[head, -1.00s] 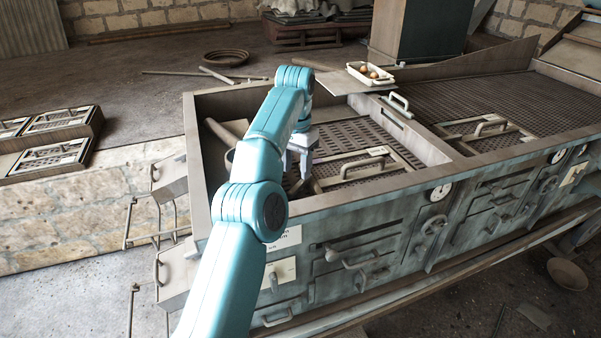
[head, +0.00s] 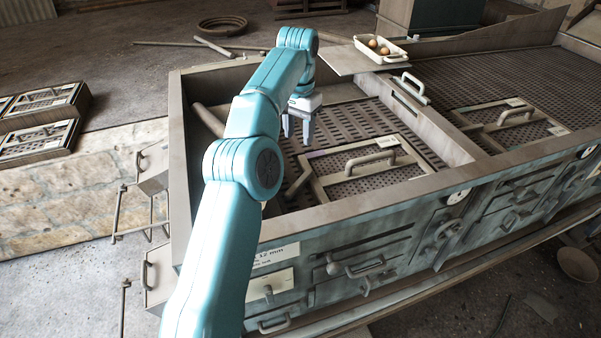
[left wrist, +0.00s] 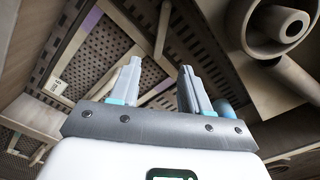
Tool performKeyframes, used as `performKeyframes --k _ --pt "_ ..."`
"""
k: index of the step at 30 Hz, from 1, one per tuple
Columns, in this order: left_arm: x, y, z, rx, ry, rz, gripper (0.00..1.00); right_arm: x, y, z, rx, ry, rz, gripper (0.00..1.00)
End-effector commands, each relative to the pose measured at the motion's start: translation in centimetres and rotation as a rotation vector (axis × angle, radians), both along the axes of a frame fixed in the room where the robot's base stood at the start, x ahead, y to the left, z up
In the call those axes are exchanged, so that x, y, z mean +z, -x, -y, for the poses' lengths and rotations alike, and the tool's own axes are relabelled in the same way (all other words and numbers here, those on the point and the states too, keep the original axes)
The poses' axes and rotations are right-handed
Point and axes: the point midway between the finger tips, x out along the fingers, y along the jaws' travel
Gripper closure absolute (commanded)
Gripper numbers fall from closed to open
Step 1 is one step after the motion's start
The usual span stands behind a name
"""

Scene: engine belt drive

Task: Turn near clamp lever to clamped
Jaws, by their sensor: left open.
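A short grey-brown bar that looks like the near clamp lever (head: 298,182) lies at the left end of the framed screen panel (head: 340,182) inside the box. It slants toward the panel's near left corner. I cannot tell whether it is clamped. My left gripper (head: 298,136) is open and empty, above the perforated floor, behind the lever and apart from it. In the left wrist view the two fingers (left wrist: 158,82) stand apart with nothing between them. A slim bar, possibly the lever (left wrist: 162,28), shows beyond them. My right gripper is not in view.
The box's near wall (head: 350,203) stands in front of the panel. The panel's raised handle (head: 370,160) is to the right of the gripper. A pipe-like cylinder (left wrist: 285,22) shows in the left wrist view. A tray (head: 380,48) with round items sits behind.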

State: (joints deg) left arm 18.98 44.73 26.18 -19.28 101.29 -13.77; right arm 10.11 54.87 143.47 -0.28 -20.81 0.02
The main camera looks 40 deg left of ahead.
Motion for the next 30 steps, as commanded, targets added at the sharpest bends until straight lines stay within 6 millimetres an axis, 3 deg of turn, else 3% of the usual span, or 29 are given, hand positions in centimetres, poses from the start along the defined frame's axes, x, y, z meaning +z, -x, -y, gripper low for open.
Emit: performKeyframes --k 5,12,22,30 --pt "-1.2 0.4 0.3 0.0 0.0 -0.002 0.53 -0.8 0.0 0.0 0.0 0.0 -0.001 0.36" --pt "-6.4 0.7 0.6 0.0 0.003 -0.005 0.53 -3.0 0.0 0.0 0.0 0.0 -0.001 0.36" --pt "-13.4 0.5 0.6 0.0 0.003 -0.009 0.53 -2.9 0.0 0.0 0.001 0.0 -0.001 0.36" --pt "-16.2 0.2 0.4 -0.001 0.001 -0.006 0.53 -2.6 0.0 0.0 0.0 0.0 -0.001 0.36"
